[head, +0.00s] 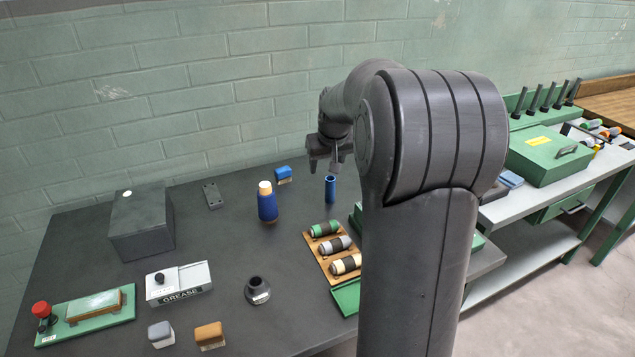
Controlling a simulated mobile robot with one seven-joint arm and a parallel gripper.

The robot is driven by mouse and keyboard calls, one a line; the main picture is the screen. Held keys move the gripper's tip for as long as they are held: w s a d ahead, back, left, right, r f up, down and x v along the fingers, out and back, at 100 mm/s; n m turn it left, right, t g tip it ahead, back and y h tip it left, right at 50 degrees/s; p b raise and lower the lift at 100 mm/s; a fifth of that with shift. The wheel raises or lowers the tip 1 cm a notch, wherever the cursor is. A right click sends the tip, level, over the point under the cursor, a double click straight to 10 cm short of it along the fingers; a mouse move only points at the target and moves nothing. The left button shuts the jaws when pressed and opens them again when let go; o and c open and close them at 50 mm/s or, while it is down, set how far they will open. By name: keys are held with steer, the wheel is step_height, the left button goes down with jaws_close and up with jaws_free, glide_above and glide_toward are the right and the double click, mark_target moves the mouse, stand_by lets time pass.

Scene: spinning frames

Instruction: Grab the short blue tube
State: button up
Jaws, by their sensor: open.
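A short blue tube (330,190) stands upright on the dark table, right of the middle of the head view. My gripper (333,168) is open and points down just above the tube, with its fingers near the tube's top. I cannot tell from this angle whether the fingers are around the tube or only over it. My arm hides part of the table to the right of the tube.
A wooden tray (318,258) with several rolls lies in front. A dark box (142,225) and a grease box (180,284) are further left.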

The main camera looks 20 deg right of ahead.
glide_toward(331, 179)
steer(key=f, duration=0.2)
steer(key=x, duration=0.5)
steer(key=shift+w+d, duration=0.2)
steer(key=shift+x, duration=2.7)
steer(key=shift+w+a, duration=0.15)
steer(key=shift+c, duration=0.3)
steer(key=c, duration=1)
steer(key=shift+r, duration=0.15)
